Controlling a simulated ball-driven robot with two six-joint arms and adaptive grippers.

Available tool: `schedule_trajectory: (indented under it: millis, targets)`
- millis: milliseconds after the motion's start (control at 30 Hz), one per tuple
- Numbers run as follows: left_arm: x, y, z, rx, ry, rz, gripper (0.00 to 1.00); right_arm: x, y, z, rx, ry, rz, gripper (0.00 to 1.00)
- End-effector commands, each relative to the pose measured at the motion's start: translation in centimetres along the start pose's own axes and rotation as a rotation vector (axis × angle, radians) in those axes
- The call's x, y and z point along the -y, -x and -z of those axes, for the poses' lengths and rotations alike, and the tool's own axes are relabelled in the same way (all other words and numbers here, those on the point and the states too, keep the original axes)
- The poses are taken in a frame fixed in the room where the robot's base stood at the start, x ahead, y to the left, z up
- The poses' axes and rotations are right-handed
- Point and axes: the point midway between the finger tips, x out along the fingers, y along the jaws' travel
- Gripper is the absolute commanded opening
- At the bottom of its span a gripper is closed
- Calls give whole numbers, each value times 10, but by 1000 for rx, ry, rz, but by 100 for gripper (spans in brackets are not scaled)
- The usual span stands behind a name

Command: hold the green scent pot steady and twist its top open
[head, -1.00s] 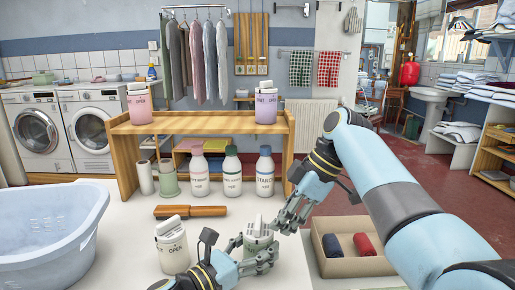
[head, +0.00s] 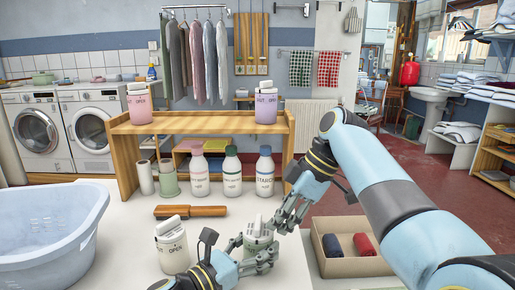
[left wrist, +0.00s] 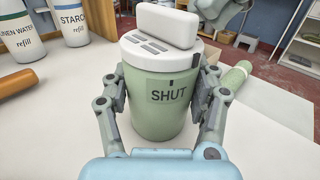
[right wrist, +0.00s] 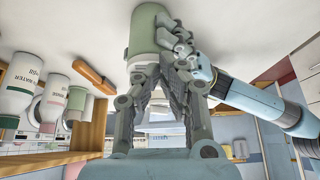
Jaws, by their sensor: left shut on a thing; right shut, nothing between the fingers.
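The green scent pot (head: 259,243) stands upright on the white table. My left gripper (head: 254,254) is shut around its body, with one finger on each side in the left wrist view (left wrist: 158,100). That view shows the pot's white top (left wrist: 160,48) with its raised grip bar, and the word SHUT on the body below a small dark mark. My right gripper (head: 285,217) is shut and empty, beside the pot's top on the right. In the right wrist view its fingers (right wrist: 168,62) come together close to the pot (right wrist: 147,32) and hide part of it.
A pale pot (head: 171,250) stands left of the green one, with a wooden-handled brush (head: 195,211) behind. Several bottles (head: 231,175) stand before a wooden shelf (head: 210,122). A blue basin (head: 45,240) is at left, a box of rolls (head: 345,266) at right.

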Motion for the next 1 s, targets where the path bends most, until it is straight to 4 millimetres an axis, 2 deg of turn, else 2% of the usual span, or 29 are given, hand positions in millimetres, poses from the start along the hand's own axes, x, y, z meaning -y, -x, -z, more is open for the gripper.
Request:
schedule_trajectory:
  millis: [1000]
  targets:
    - [0,0,0,-1,0,0,26,-6,-1,3,0,1,0,0]
